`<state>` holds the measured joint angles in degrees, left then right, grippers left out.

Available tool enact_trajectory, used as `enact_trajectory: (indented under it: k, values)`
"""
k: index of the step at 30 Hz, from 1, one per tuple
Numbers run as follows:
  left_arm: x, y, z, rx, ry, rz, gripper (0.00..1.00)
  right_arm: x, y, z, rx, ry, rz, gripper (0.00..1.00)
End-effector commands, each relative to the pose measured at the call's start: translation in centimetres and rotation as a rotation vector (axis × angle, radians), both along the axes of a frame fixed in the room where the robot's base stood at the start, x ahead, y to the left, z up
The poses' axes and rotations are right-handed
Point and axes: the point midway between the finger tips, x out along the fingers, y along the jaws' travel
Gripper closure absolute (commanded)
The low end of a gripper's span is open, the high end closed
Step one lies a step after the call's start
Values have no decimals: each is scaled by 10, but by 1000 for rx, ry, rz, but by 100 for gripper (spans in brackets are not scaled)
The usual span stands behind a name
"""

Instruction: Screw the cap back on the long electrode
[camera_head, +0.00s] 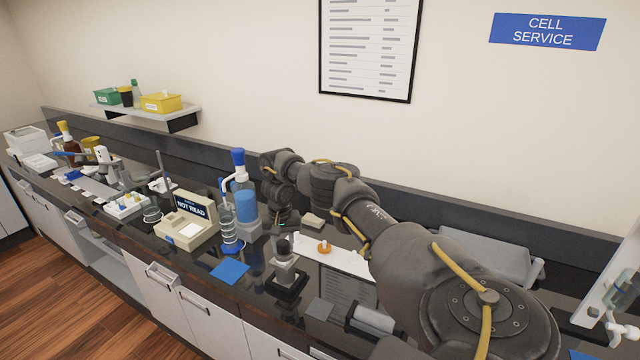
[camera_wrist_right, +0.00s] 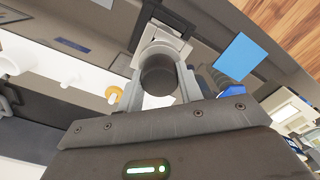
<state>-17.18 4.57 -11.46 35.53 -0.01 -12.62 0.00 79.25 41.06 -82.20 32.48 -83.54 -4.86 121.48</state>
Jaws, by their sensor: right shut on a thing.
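My right gripper (camera_head: 283,235) comes down over a small stand on the black bench. It also shows in the right wrist view (camera_wrist_right: 160,88), where its two pale fingers are shut on a dark round piece (camera_wrist_right: 158,75). In the head view the dark piece (camera_head: 284,246) sits directly above a pale block on a black base (camera_head: 287,282). I cannot tell whether this piece is the cap or the electrode's body, or whether it touches the block. An orange ring-shaped part (camera_head: 324,248) lies on a white tray (camera_head: 345,261) to the right. My left gripper is not in view.
A blue wash bottle (camera_head: 245,205) and a glass vessel with a blue base (camera_head: 229,228) stand close left of the gripper. A blue square (camera_head: 230,271) lies in front. A beige instrument (camera_head: 188,228) is further left. A grey roll (camera_head: 372,320) lies at the front right.

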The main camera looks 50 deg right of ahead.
Motion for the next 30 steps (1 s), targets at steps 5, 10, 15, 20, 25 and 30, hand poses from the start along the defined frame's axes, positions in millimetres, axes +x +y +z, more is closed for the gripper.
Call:
enact_trajectory:
  k: [5, 10, 15, 20, 25, 30]
  values:
    - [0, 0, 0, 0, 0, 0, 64, 0, -1, 0, -1, -1, -236, 91]
    - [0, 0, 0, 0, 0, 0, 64, 0, -1, 0, -1, -1, -276, 91]
    - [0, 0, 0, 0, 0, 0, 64, 0, -1, 0, -1, -1, -274, 56]
    - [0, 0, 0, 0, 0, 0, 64, 0, 0, 0, -1, -1, -273, 38]
    - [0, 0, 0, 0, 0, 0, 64, 0, 0, 0, 0, 0, -272, 38]
    - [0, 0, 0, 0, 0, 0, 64, 0, 0, 0, 0, -1, -171, 38]
